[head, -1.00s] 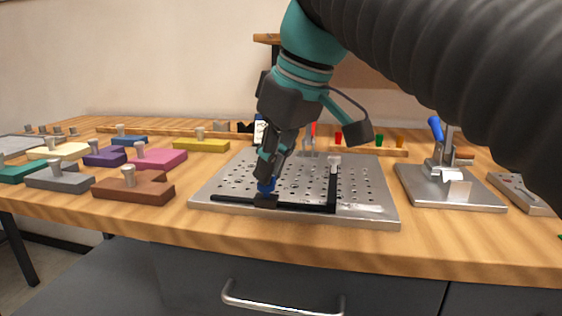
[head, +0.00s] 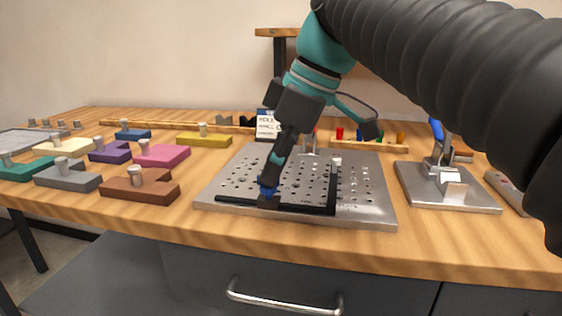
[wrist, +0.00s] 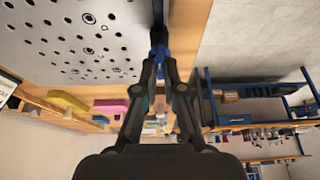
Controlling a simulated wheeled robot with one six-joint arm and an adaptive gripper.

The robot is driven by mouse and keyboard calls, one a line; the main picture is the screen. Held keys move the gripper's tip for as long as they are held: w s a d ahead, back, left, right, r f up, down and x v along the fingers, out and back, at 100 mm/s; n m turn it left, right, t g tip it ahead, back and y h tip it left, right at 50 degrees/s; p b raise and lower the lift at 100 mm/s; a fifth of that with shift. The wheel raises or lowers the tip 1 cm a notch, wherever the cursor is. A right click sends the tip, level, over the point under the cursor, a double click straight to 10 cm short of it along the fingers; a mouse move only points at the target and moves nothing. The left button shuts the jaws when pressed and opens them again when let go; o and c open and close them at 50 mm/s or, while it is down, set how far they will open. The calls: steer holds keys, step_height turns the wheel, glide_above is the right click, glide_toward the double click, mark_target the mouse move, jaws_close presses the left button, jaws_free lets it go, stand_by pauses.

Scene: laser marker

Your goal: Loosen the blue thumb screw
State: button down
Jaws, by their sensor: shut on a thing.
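The blue thumb screw (head: 267,191) sits on a black block at the left part of the black bar (head: 300,207) along the front of the perforated metal plate (head: 376,205). My gripper (head: 270,181) comes down on it from above, tilted, with its fingers shut on the screw. In the wrist view the blue screw (wrist: 159,52) shows between the fingertips of my gripper (wrist: 160,60). The fingers hide part of the screw, so how far it is turned cannot be told.
Several coloured blocks with grey knobs stand on the left, among them a brown one (head: 140,186) and a pink one (head: 163,155). A toggle clamp with a blue handle (head: 437,129) stands on a metal base at the right. A white card (head: 267,122) stands behind the plate.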

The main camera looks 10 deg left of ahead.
stand_by(0.3)
steer(key=c, duration=1.3)
jaws_free()
steer(key=v, duration=1.2)
